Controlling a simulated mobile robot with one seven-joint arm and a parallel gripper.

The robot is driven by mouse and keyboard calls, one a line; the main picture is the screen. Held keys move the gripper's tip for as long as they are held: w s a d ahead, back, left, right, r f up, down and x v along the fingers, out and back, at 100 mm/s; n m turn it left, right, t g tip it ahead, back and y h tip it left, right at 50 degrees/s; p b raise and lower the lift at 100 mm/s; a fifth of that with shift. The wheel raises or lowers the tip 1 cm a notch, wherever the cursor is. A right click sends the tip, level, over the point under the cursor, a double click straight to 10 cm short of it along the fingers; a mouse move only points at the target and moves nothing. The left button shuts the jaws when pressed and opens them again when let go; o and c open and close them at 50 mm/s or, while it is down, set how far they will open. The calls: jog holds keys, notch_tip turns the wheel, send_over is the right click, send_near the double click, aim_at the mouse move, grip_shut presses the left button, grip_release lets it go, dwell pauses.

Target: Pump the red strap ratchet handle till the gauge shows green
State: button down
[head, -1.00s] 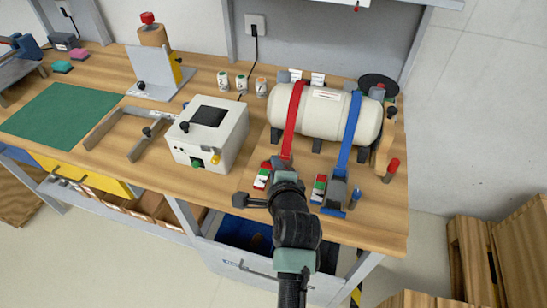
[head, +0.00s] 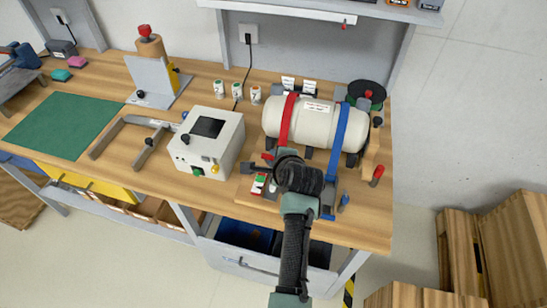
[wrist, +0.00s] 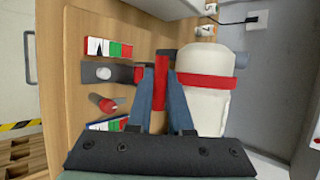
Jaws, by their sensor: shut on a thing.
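The red strap (head: 287,120) runs over a cream tank (head: 318,116); both also show in the wrist view, the strap (wrist: 207,86) crossing the tank (wrist: 205,115). My gripper (wrist: 160,85) is shut on the red ratchet handle (wrist: 160,78), close beside the tank. In the head view my wrist hides most of the ratchet. The ratchet's grey base (wrist: 100,72) lies on the board. Beside it is the gauge (wrist: 108,47), with white, green and red fields; it also shows in the head view (head: 259,184). A dark mark appears over its white field; the exact reading is unclear.
A blue strap (head: 338,130) with its own ratchet lies to the right, its gauge (wrist: 106,124) nearby. A red-topped post (head: 377,175) stands at the bench's right. A white box (head: 207,143) stands left of my gripper.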

jog(key=shift+w+d+r, duration=0.1)
jog(key=c, duration=1.1)
grip_release()
jog(key=b+v, duration=0.1)
jog(key=v, duration=1.2)
jog(key=shift+c, duration=0.3)
